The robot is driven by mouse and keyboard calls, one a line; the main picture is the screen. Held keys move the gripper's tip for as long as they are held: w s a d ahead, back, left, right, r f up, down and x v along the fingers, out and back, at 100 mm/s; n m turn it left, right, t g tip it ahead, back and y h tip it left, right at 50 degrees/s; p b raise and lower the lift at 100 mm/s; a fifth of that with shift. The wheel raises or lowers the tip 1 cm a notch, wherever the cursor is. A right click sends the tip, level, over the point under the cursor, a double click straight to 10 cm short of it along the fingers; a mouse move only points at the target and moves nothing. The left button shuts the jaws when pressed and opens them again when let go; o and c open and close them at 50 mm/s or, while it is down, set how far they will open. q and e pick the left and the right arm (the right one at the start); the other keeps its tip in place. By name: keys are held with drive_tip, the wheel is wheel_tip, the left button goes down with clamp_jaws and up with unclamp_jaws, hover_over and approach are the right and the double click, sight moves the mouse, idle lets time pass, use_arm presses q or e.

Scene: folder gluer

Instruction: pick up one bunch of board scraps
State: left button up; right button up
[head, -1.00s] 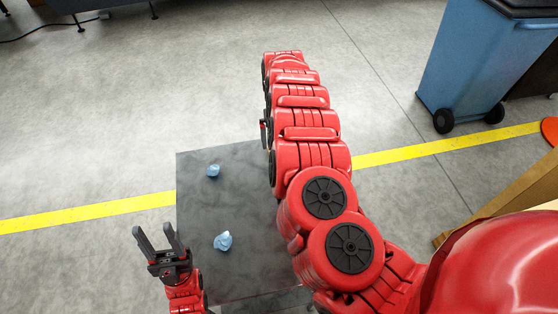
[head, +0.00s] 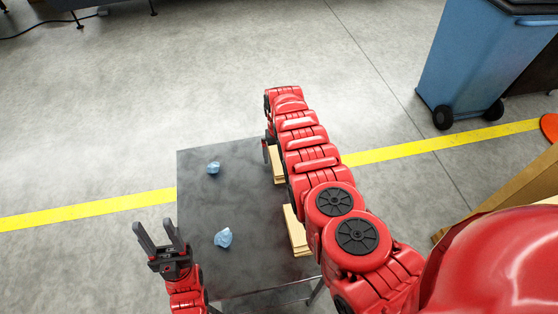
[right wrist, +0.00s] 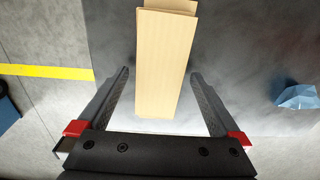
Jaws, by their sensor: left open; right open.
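Two bunches of tan board scraps lie on the right side of the dark grey table (head: 225,270). The farther bunch (head: 278,167) and the nearer bunch (head: 296,235) are both partly covered by my right arm in the head view. In the right wrist view one bunch (right wrist: 165,50), apparently the farther one, lies lengthwise between the open fingers of my right gripper (right wrist: 160,76), with a gap on each side. In the head view the right gripper (head: 267,148) is mostly hidden by its arm. My left gripper (head: 158,234) is open and empty by the table's left edge.
Two crumpled blue lumps lie on the table's left half, one farther (head: 213,168) and one nearer (head: 223,238). A yellow floor line (head: 90,208) passes behind the table. A blue wheeled bin (head: 470,60) stands at the back right. The table's middle is clear.

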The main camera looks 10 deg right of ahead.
drive_tip(key=c, duration=1.3)
drive_tip(key=shift+o, duration=0.2)
